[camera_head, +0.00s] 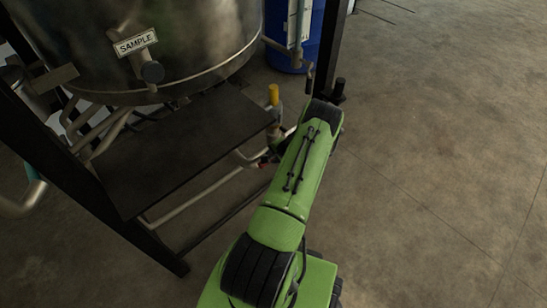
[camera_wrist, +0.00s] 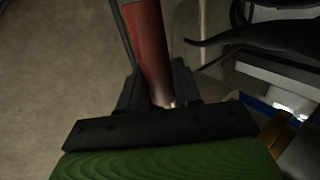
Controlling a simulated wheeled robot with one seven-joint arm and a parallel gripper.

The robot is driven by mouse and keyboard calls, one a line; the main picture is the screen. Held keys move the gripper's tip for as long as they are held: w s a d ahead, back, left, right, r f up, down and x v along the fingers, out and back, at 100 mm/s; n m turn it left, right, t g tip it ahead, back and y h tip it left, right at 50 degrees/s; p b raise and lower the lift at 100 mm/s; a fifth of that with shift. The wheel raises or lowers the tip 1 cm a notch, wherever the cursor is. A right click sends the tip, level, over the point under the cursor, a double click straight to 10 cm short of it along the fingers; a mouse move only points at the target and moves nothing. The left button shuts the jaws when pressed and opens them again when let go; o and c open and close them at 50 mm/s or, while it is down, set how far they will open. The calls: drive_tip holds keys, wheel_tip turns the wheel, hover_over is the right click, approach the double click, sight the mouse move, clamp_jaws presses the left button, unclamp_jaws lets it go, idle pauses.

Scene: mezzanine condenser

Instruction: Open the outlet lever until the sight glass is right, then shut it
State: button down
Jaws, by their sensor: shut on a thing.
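A red lever handle (camera_wrist: 150,45) stands between the fingers of my gripper (camera_wrist: 158,88) in the wrist view, and the gripper is shut on it. A small bit of red (camera_head: 263,164) shows beside my arm in the head view, at the pipe under the vessel; it may be the same lever. My arm hides the gripper and most of the lever there. A thin upright tube with a pale teal tint (camera_head: 299,25), perhaps the sight glass, stands right of the vessel. I cannot read its level.
A steel vessel (camera_head: 190,45) with a SAMPLE plate (camera_head: 135,43) stands over a dark shelf (camera_head: 180,150) in a black frame. A yellow handle (camera_head: 273,95) rises at the shelf's right corner. A blue drum (camera_head: 285,55) is behind. The floor at right is clear.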

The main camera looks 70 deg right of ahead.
idle(0.3)
drive_tip(key=c, duration=0.9)
unclamp_jaws()
drive_tip(key=p+v, duration=0.4)
drive_tip(key=v, duration=1.1)
drive_tip(key=shift+r, duration=0.35)
drive_tip(key=shift+s, duration=0.2)
